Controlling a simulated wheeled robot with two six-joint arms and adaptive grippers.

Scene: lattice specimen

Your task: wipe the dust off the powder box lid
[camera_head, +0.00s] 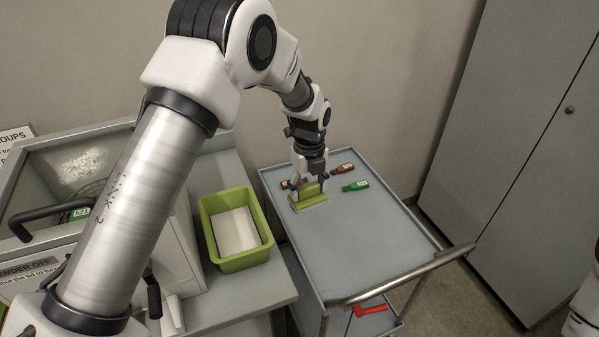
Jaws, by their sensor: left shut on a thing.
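The powder box (165,248) stands at the left, partly hidden behind my left arm. A whitish dusty patch lies on its glassy lid (84,160), which has a black handle (45,213). My left gripper (309,184) is over the grey cart and shut on the upright grip of a green wiper (312,201). The wiper's flat base appears to rest on the cart top; I cannot tell whether it is slightly lifted. My right gripper is out of view.
A green bin (250,262) with a pale bottom stands between box and cart. On the cart top (375,245) lie a red-brown bottle (342,169), a green bottle (356,186) and another brown item (288,184). A red object (371,310) is on the lower shelf. Grey cabinets (515,110) stand at right.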

